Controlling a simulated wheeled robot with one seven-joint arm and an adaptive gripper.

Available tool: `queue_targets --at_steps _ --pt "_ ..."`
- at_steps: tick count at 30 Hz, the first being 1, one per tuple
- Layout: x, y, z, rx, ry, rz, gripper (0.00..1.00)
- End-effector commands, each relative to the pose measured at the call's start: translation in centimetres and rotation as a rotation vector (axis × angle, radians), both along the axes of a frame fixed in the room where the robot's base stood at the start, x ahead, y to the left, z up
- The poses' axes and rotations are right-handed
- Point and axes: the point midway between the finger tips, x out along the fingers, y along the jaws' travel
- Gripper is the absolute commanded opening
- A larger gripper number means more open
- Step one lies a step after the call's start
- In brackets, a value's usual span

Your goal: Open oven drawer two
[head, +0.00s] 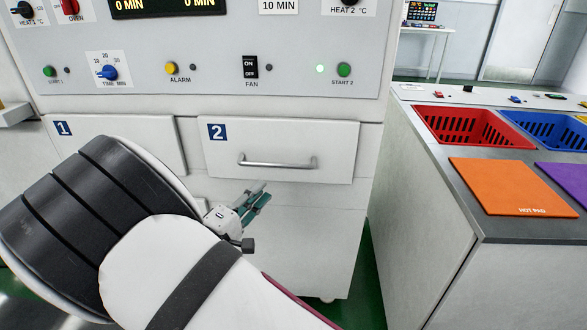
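Oven drawer two (222,160) is a white front with a blue "2" label, in the middle of the head view. It looks shut, level with the cabinet face. Its grey bar handle (278,163) runs across the front and is bare. My gripper (265,191) is just below and left of the handle in the picture, with teal pads on its fingers. The fingers look apart, with nothing between them. The gripper does not appear to touch the handle. My arm hides the lower left of the cabinet.
Drawer one (150,140) is left of drawer two, partly behind my arm. A control panel (210,85) with knobs and switches is above. On the right, a counter (463,225) holds a red basket (470,140), a blue basket (545,145) and an orange hot pad (510,185).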

Motion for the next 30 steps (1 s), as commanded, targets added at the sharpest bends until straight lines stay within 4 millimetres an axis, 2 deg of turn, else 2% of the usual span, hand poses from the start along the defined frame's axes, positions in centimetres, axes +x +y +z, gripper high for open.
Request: queue_targets --at_steps 1,3,7,11,24,30 --pt "-0.1 1.3 -1.0 -0.015 -0.018 0.038 0.20" --pt "-0.3 2.4 -1.6 -0.024 -0.036 0.074 0.20" --pt "0.0 3.0 -1.9 -0.029 -0.049 0.099 0.20" --pt "1.2 2.5 -1.6 -0.027 -0.050 0.097 0.20" --pt "8.6 -1.1 -0.3 -0.028 -0.047 0.093 0.20" --pt "11.0 -2.2 0.2 -0.027 -0.046 0.095 0.20"
